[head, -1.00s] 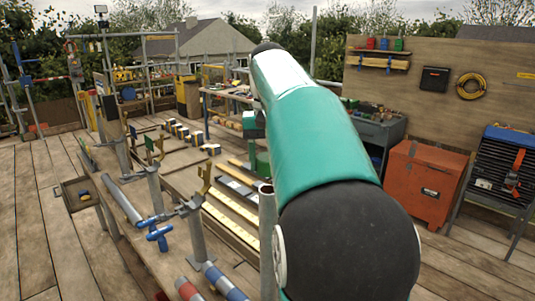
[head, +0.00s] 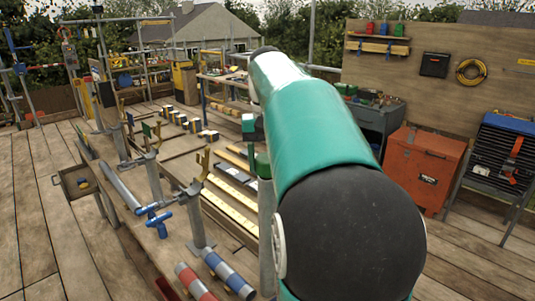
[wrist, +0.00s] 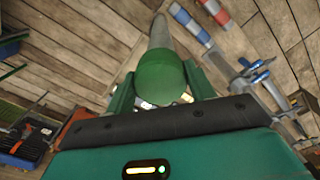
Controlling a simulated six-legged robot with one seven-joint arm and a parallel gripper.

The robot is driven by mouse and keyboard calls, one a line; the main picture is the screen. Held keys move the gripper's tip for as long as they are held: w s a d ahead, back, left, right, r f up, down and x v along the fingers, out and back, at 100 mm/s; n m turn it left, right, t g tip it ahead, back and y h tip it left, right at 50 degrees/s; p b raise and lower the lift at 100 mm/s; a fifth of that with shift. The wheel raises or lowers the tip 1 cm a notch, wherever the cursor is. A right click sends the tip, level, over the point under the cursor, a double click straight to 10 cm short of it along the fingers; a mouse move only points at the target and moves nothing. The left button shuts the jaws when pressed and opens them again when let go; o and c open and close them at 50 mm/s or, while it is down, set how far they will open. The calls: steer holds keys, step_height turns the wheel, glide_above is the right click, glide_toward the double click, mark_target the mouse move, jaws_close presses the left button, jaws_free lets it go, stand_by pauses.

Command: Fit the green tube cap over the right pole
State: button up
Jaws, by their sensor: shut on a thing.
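The green tube cap (wrist: 160,78) is between the two green fingers of my gripper (wrist: 160,88), which is shut on it. In the head view the cap (head: 263,166) is at the top of the grey upright pole (head: 267,235), in line with it. The pole's open rim is hidden there. The pole also shows beyond the cap in the wrist view (wrist: 160,36). How far the cap is over the pole I cannot tell. My arm hides most of my gripper in the head view.
Left of the pole is a post with a yellow fork (head: 204,165) and a blue-handled clamp (head: 159,222). A red-and-white tube (head: 195,281) and a blue-and-white tube (head: 228,273) lie near its foot. An orange chest (head: 424,167) stands at the right.

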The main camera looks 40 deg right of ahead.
mark_target(267, 174)
steer(key=shift+w+f, duration=0.15)
steer(key=shift+f, duration=1.75)
steer(key=shift+f, duration=0.1)
steer(key=o, duration=1)
step_height(267, 174, up, 14)
steer(key=shift+f, duration=0.1)
